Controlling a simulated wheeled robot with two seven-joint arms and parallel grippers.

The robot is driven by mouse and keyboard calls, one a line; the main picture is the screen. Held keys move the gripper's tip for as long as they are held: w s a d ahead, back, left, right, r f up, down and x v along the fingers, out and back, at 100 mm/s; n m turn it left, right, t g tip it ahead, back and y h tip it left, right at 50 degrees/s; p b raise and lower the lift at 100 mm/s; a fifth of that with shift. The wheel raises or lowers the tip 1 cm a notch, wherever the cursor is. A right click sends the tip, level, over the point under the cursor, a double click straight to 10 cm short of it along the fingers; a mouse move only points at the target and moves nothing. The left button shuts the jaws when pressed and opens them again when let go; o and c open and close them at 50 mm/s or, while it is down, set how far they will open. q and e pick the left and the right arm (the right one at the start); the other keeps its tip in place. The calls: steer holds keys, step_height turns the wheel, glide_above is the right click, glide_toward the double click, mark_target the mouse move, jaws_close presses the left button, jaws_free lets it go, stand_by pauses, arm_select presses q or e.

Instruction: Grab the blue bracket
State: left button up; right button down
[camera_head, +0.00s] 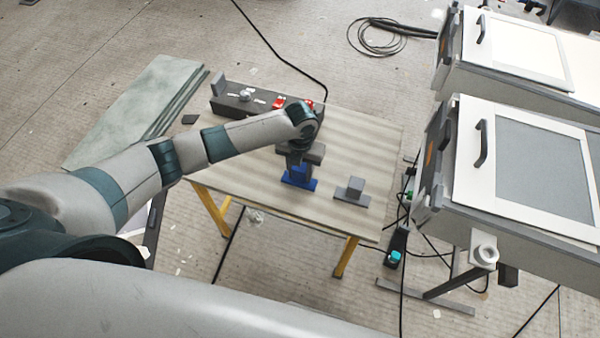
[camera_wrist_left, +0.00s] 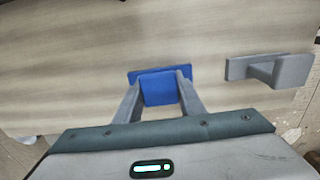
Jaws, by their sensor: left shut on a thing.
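The blue bracket (camera_head: 300,177) is on the wooden table, left of a similar grey bracket (camera_head: 353,190). My left gripper (camera_head: 299,164) reaches down over it from above, its fingers on either side of the raised block. In the left wrist view the blue bracket (camera_wrist_left: 160,88) sits between the two grey fingertips (camera_wrist_left: 161,92), which are shut on its block. Its base plate shows beyond the fingers. I cannot tell whether the base is lifted off the table. The grey bracket (camera_wrist_left: 280,70) stands apart to the right. My right gripper is not in view.
The table (camera_head: 370,140) has yellow legs. A dark tray (camera_head: 235,105) with red items and other parts lies along its far left edge. White-lidded machines (camera_head: 480,210) stand to the right. Cables lie on the floor. The table's right part is clear.

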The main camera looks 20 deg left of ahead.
arm_select(q)
steer(key=shift+r, duration=0.15)
steer(key=shift+r+b, duration=0.35)
steer(key=shift+r, duration=0.25)
step_height(320, 180, up, 2)
steer(key=shift+r+b, duration=0.15)
steer(key=shift+b, duration=0.4)
steer(key=d+r+b, duration=0.3)
steer(key=d+r, duration=0.4)
steer(key=d, duration=0.4)
steer(key=shift+s+d+r+b, duration=0.15)
steer(key=shift+s+d+b, duration=0.15)
steer(key=shift+s+d, duration=0.05)
